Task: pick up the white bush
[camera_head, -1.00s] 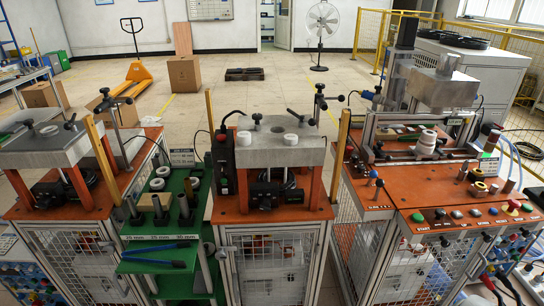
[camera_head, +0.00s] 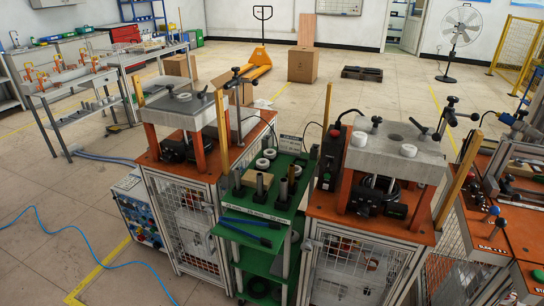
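Several white ring-shaped bushes are in the head view. One white bush (camera_head: 408,150) lies on the grey top plate of the right-hand orange press (camera_head: 395,229). A second pale ring (camera_head: 358,138) seems to sit at the left of the same plate. Two more white rings (camera_head: 262,163) lie close together at the back of the green stand (camera_head: 254,228) between the presses. Another pale ring (camera_head: 183,97) lies on the top plate of the left-hand press (camera_head: 176,160). Neither of my grippers is in view.
Dark upright pins and two blue-handled bars (camera_head: 246,229) are on the green stand. A control bench (camera_head: 498,238) stands at right. A grey rack (camera_head: 80,105) stands at far left. A blue hose (camera_head: 95,262) lies on the floor at left, where there is open space.

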